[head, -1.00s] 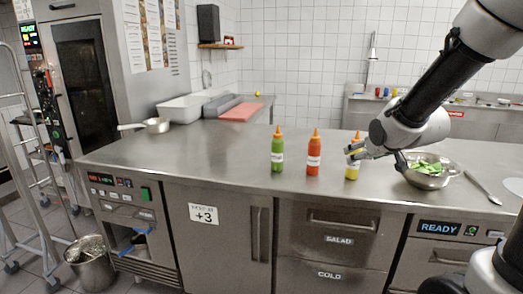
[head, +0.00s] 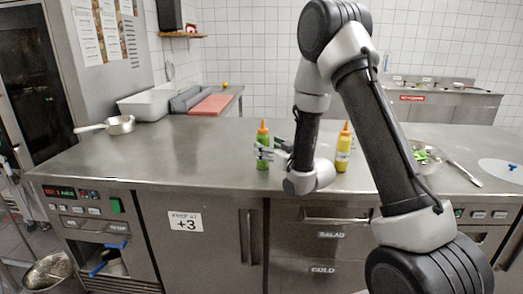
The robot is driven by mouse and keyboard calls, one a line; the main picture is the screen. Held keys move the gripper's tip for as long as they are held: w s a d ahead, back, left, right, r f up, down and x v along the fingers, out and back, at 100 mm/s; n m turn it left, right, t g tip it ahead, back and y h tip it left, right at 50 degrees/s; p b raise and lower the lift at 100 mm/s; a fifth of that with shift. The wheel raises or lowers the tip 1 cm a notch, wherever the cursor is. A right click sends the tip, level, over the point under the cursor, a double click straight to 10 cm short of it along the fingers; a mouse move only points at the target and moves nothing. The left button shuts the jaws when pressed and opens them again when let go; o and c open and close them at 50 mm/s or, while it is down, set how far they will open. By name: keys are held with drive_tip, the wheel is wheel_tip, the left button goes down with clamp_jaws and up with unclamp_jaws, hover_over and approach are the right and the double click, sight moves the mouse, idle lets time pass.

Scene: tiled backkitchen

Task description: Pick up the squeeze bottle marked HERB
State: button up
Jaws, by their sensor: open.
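A green squeeze bottle (head: 262,137) with an orange nozzle stands upright on the steel counter. Its label is partly covered by my fingers and I cannot read a word on it. My gripper (head: 268,151) is open and level with the bottle's middle, reaching in from the right. Its fingers overlap the bottle in the picture; I cannot tell whether they touch it. A yellow squeeze bottle (head: 343,150) with an orange nozzle stands to the right, beyond my wrist. The red bottle is not visible, probably hidden behind my arm.
The steel counter (head: 180,150) is clear left of the green bottle. A bowl of green leaves (head: 432,160) and a utensil (head: 466,174) are at the right.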

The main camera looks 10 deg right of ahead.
sight(267, 145)
drive_tip(key=x, duration=0.3)
drive_tip(key=shift+w, duration=0.3)
drive_tip(key=shift+c, duration=0.4)
drive_tip(key=c, duration=0.7)
wheel_tip(267, 145, up, 10)
